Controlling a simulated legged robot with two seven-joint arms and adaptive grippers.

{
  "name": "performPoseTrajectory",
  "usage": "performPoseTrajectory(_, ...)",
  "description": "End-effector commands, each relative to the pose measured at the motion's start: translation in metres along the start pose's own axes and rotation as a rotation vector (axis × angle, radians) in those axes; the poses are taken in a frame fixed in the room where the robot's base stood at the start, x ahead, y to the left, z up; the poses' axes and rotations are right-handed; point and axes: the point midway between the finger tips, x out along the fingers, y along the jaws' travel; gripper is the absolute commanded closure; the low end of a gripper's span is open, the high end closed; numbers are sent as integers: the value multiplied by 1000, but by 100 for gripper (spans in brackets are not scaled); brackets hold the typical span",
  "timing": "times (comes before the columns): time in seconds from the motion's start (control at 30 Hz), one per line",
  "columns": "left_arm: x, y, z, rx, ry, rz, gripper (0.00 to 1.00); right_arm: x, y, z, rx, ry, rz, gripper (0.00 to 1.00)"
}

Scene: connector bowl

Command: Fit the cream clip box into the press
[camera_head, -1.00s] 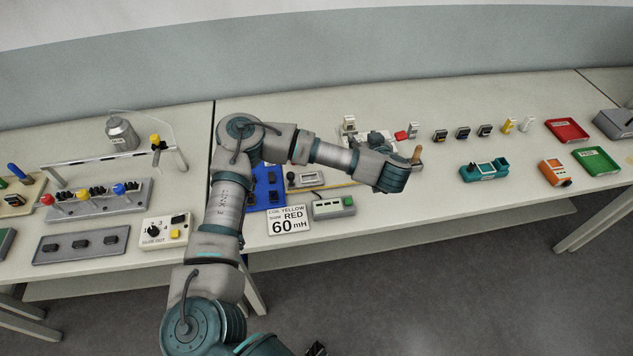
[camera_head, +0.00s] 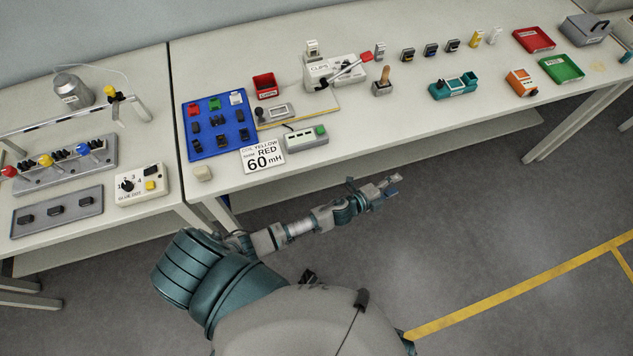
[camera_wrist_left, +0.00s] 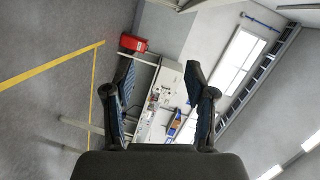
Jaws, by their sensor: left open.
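A light grey-white press-like unit (camera_head: 348,66) marked CLIPS, with a red-tipped lever, stands towards the back of the middle bench. A small pale block (camera_head: 312,50) sits at its back left. A small cream block (camera_head: 202,173) lies alone near the bench's front left corner. I cannot tell for certain which is the clip box. My left gripper (camera_head: 388,188) is out in front of the bench edge, over the floor, away from both. In the left wrist view its fingers (camera_wrist_left: 160,105) are spread with nothing between them. My right gripper is not seen.
Red (camera_head: 534,39) and green (camera_head: 562,68) trays stand right. The bench front between is mostly clear.

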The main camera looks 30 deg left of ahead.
Motion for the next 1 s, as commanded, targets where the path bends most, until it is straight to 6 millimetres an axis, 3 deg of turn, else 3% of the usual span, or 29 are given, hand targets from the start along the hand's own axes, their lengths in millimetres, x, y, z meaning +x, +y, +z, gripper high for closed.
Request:
performPoseTrajectory(0.03,-23,46,30,-183,-138,78,45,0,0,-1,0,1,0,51)
performPoseTrajectory(0.1,-60,107,64,-412,-327,178,45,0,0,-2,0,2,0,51)
performPoseTrajectory(0.17,-99,159,83,-588,-481,259,45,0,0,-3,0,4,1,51)
performPoseTrajectory(0.2,-128,192,92,-697,-582,310,45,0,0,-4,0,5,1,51)
performPoseTrajectory(0.3,-204,266,99,-937,-818,428,45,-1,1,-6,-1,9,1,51)
performPoseTrajectory(0.4,-273,319,91,-1121,-1014,521,45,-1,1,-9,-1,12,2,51)
performPoseTrajectory(0.5,-323,352,78,-1246,-1155,584,45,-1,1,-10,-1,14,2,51)
performPoseTrajectory(0.6,-352,368,70,-1314,-1236,620,45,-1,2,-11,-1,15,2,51)
performPoseTrajectory(0.7,-364,374,66,-1340,-1268,633,45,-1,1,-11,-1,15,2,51)
performPoseTrajectory(1.0,-364,374,66,-1339,-1267,633,45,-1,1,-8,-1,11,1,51)
